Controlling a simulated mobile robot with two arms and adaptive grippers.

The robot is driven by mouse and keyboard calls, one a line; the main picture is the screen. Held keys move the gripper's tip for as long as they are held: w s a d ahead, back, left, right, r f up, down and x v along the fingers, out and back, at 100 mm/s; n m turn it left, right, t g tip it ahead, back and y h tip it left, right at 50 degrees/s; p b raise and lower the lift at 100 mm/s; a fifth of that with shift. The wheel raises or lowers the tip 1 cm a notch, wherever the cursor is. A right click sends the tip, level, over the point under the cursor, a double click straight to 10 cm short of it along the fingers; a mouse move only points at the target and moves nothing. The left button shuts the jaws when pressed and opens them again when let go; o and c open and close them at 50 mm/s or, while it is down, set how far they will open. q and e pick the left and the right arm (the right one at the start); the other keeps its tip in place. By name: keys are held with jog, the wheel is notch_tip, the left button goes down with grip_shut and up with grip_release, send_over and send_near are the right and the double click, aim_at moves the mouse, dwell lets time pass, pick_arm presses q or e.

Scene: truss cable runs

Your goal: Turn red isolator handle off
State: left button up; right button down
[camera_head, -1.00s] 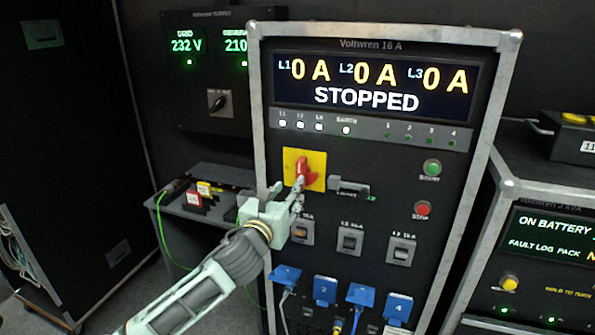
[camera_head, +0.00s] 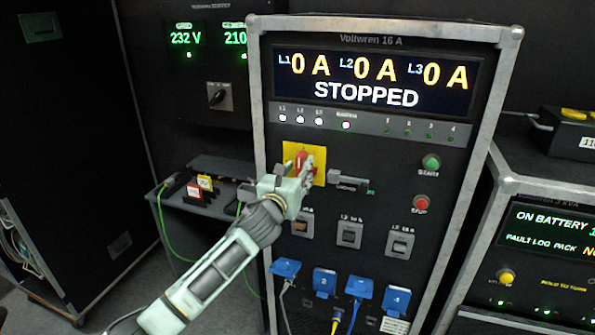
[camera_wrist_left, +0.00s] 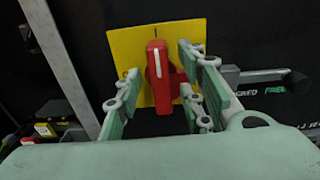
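The red isolator handle (camera_head: 301,160) sits on a yellow square plate (camera_head: 289,150) on the front of the Voltwren cabinet. In the left wrist view the handle (camera_wrist_left: 158,72) stands nearly upright, with a white mark on its face. My left gripper (camera_head: 294,172) is at the plate, its fingers partly covering the handle in the head view. In the wrist view the fingers of my left gripper (camera_wrist_left: 165,95) are spread on either side of the handle, with a visible gap at the left. Contact on the right side is unclear. My right gripper is out of view.
A grey latch (camera_head: 348,182) juts out right of the plate. Green (camera_head: 431,163) and red (camera_head: 421,203) buttons are further right. Breaker switches (camera_head: 349,233) and blue sockets (camera_head: 325,281) with cables lie below. The display (camera_head: 372,82) reads STOPPED with zero amps.

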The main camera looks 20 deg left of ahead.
pick_arm(q)
jog(key=shift+c, duration=0.2)
grip_shut()
jog(key=shift+n, duration=0.3)
jog(key=shift+a+r+n+p, duration=0.1)
jog(key=shift+n+p, duration=0.3)
jog(key=shift+n, duration=0.5)
jog(key=n, duration=0.3)
jog(key=shift+a+n+p, duration=0.1)
jog(key=shift+n+p, duration=0.2)
jog(key=shift+p, duration=0.05)
jog(key=n, duration=0.8)
jog(key=f+n, duration=0.1)
jog(key=n, duration=0.2)
jog(key=shift+a+n, duration=0.25)
jog(key=shift+n, duration=0.15)
jog(key=shift+f, duration=0.1)
